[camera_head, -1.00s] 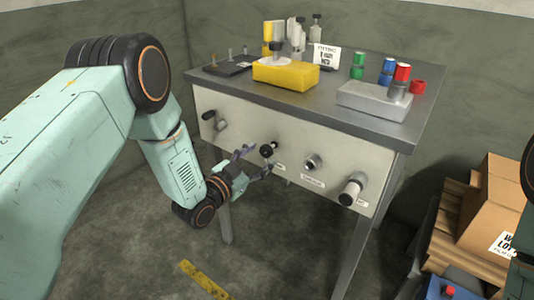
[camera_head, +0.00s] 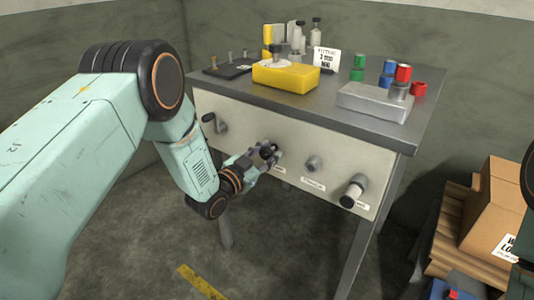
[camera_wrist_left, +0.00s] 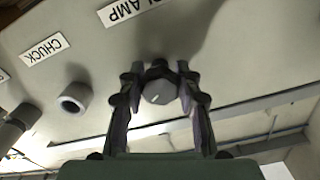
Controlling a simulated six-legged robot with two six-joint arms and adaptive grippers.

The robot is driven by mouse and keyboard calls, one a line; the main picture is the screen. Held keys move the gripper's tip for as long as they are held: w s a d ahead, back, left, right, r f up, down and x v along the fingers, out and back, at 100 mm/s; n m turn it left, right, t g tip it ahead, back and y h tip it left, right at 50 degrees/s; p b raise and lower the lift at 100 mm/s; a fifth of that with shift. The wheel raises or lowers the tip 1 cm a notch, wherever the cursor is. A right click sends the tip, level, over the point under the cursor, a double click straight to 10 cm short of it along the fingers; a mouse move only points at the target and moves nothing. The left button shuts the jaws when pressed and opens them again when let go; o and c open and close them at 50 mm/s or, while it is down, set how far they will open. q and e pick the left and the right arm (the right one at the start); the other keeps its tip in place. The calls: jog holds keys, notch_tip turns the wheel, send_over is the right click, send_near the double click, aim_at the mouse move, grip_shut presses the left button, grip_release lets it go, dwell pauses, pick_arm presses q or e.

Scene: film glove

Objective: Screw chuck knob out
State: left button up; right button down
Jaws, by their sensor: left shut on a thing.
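The knob beside the CHUCK label (camera_wrist_left: 45,50) is a short grey ring-shaped knob (camera_wrist_left: 75,97); in the head view this knob (camera_head: 313,164) sits in the middle of the white front panel, with nothing touching it. My left gripper (camera_head: 268,153) is shut on a different knob, one place to the left. In the wrist view its two fingers (camera_wrist_left: 160,90) press on either side of this dark knob (camera_wrist_left: 160,88), which has a grey faceted end. The label nearest it reads CLAMP (camera_wrist_left: 130,8). My right gripper is not in view.
A lever (camera_head: 214,121) is at the panel's left and a larger black-and-white knob (camera_head: 352,193) at its right. The metal bench top (camera_head: 330,93) holds a yellow block (camera_head: 286,78), a grey block (camera_head: 372,100) and coloured caps. Cardboard boxes (camera_head: 499,210) stand at right.

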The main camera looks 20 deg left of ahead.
pick_arm(q)
jog(key=c, duration=0.5)
jog(key=n+p, duration=0.1)
jog(key=n, duration=0.4)
jog(key=shift+n+p, duration=0.3)
jog(key=shift+n, duration=0.1)
jog(key=n+p, duration=0.1)
jog(key=n, duration=0.4)
jog(key=shift+n, duration=0.3)
jog(key=o, duration=1.2)
